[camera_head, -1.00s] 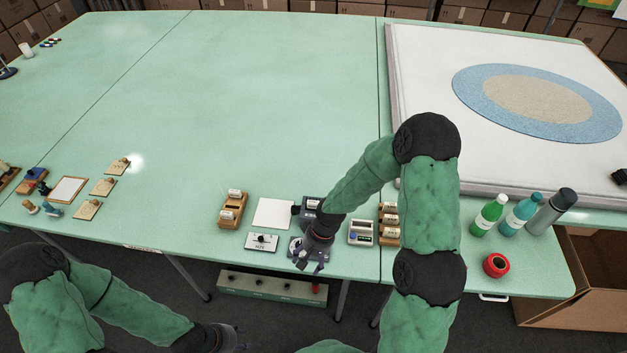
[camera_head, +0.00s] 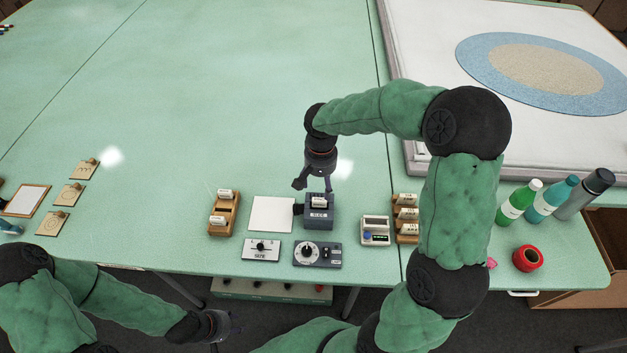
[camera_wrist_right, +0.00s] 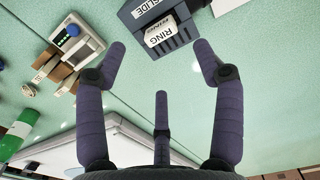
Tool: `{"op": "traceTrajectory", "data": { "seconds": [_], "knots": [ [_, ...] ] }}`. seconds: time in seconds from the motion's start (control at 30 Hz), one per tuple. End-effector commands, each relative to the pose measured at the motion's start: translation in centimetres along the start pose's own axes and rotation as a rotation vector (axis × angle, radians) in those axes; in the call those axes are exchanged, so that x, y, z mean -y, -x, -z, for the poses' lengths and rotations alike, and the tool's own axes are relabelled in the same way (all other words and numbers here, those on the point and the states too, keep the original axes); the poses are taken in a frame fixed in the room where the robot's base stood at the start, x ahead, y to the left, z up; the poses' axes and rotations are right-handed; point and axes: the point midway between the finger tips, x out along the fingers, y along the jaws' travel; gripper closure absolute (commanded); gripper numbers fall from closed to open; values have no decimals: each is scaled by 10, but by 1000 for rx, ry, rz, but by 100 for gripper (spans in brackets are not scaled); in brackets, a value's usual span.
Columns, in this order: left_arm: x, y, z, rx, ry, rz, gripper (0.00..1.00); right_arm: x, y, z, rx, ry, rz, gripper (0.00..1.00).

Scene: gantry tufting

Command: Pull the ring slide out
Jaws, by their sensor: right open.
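The ring slide (camera_wrist_right: 163,36) is a white piece labelled RING, standing in the slot of the dark blue slide box (camera_wrist_right: 140,12). In the head view, a white slide (camera_head: 319,202) shows in the top of this box (camera_head: 320,220). My right gripper (camera_head: 316,182) is above and just behind the box. In the right wrist view its fingers (camera_wrist_right: 160,48) are spread wide, one to each side of the ring slide, with nothing between them. My left gripper (camera_head: 222,326) is low at the front, off the table; its fingers are too small to read.
A wooden rack with slides (camera_head: 222,213) and a white sheet (camera_head: 271,214) lie left of the box. A SIZE panel (camera_head: 261,250) and a dial panel (camera_head: 317,254) lie in front. A small keypad device (camera_head: 375,230) and another slide rack (camera_head: 407,218) stand right. Bottles (camera_head: 518,202) stand farther right.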

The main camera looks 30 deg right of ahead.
Motion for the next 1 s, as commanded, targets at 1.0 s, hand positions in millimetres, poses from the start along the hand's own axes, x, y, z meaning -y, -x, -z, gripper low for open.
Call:
{"op": "traceTrajectory", "data": {
  "seconds": [1.0],
  "knots": [
    [22,-62,2,0,0,0,60,0,-89,0,-1,-1,1,31]
  ]
}}
